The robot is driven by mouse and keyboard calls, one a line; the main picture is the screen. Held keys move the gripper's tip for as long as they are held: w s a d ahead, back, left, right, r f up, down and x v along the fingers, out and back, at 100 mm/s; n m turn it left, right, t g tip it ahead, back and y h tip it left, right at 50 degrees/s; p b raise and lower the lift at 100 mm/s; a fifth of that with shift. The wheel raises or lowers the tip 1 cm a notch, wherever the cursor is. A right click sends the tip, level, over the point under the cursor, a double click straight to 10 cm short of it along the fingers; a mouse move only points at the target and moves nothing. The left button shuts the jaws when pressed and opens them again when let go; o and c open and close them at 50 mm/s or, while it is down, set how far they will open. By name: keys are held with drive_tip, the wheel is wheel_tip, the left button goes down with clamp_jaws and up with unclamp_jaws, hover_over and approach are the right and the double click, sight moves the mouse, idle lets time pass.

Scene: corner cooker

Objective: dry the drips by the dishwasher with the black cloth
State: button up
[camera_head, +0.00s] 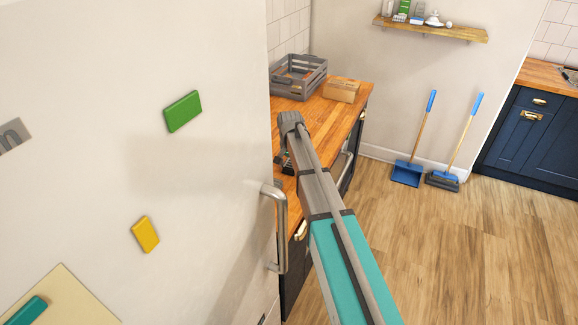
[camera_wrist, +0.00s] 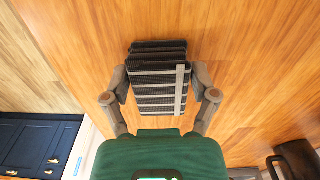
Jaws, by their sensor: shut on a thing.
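The black cloth (camera_wrist: 158,92), folded and marked with pale stripes, is between the two fingers of my gripper (camera_wrist: 160,78) in the wrist view. The fingers are shut on it from both sides, over the wooden worktop (camera_wrist: 240,50). I cannot tell whether the cloth touches the wood. In the camera_head view my gripper (camera_head: 286,160) is small and partly hidden by my arm and the tall white door, above the worktop (camera_head: 325,115). The cloth cannot be made out there. No drips show in either view, and I cannot clearly identify the dishwasher.
A tall white door with a metal handle (camera_head: 278,228) and magnets fills the left. A grey crate (camera_head: 299,78) and a cardboard box (camera_head: 342,90) stand at the worktop's far end. A dark object (camera_wrist: 296,160) lies at the lower right in the wrist view.

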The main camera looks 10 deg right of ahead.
sight(290, 165)
drive_tip(key=shift+s+r+p, duration=0.1)
drive_tip(key=shift+r+p, duration=2.85)
drive_tip(key=shift+r, duration=0.05)
drive_tip(key=shift+d, duration=0.1)
